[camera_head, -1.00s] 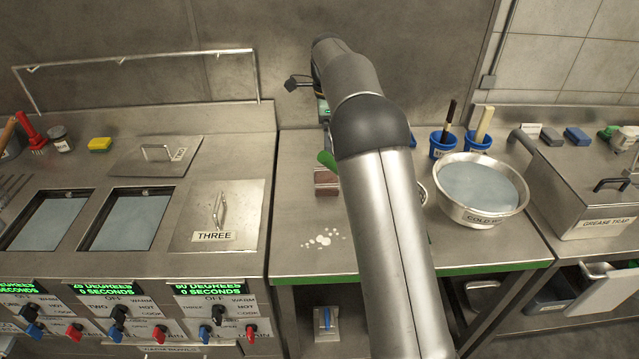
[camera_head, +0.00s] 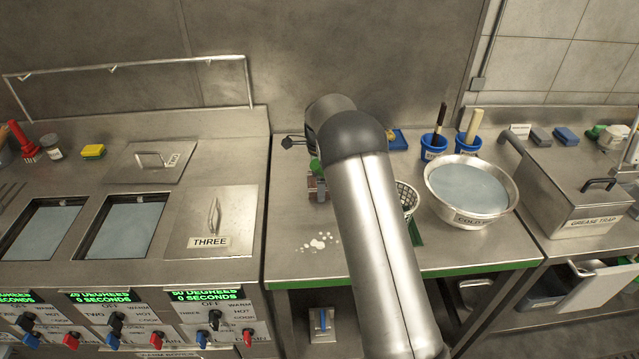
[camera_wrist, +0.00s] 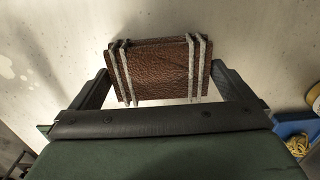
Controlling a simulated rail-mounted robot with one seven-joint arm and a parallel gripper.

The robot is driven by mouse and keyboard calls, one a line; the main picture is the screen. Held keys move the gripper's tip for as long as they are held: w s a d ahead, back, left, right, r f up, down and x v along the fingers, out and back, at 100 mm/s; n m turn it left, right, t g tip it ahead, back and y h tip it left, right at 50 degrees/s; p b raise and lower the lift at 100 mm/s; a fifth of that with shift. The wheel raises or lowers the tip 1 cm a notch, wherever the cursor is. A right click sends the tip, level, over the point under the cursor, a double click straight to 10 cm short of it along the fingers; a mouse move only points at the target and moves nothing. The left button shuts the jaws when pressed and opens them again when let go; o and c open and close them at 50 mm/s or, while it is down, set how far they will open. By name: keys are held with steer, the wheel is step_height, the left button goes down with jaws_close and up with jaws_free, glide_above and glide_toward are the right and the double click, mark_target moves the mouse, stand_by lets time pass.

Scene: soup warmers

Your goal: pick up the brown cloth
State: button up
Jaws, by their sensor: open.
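The brown cloth (camera_wrist: 160,72) shows in the wrist view as a folded, leathery-looking brown block with grey strips near its left and right ends. My gripper (camera_wrist: 158,68) is open, with one dark finger on each side of the cloth. I cannot tell whether the fingers touch it. In the head view a small brown patch of the cloth (camera_head: 311,183) shows on the steel table, beside my arm. My arm hides most of the gripper there.
White spots (camera_head: 318,242) lie on the table in front of the cloth. A mesh strainer (camera_head: 408,198) and a bowl of water (camera_head: 470,190) stand right of my arm. The lidded warmer marked THREE (camera_head: 212,222) is to the left. Two blue cups (camera_head: 433,147) stand behind the bowl.

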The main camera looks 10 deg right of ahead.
steer(key=shift+f, duration=0.25)
steer(key=c, duration=0.8)
steer(key=shift+r, duration=0.1)
